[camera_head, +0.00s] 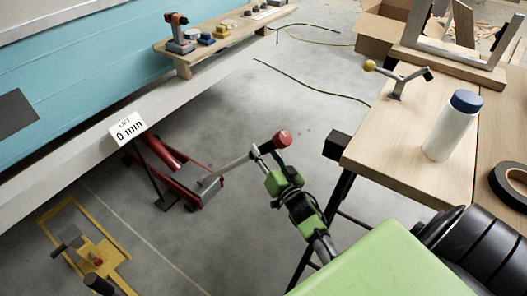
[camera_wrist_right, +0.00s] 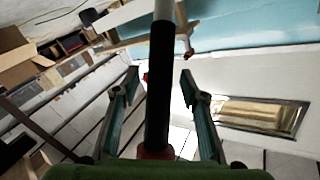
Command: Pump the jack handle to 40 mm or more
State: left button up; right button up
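The red floor jack (camera_head: 165,165) stands partly under the camper's sill. Its grey handle (camera_head: 233,164) slopes up to the right and ends in a red knob (camera_head: 282,139). My right gripper (camera_head: 265,154) is at the knob end of the handle. In the right wrist view the handle's black grip (camera_wrist_right: 159,75) runs between the two fingers (camera_wrist_right: 160,85), with a gap visible on each side. The red knob (camera_wrist_right: 155,152) is close to the palm. My left gripper is out of view.
A wooden workbench (camera_head: 400,150) on the right bears a white bottle (camera_head: 452,128) and black tape (camera_head: 510,185). A yellow-framed device (camera_head: 115,245) lies on the floor at lower left. A shelf (camera_head: 220,45) holds a drill (camera_head: 178,35). Floor between jack and bench is mostly clear.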

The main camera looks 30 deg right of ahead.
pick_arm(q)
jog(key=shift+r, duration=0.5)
pick_arm(e)
jog(key=shift+w+d, duration=0.1)
jog(key=shift+w, duration=0.55)
grip_shut()
jog(key=shift+w+r, duration=0.1)
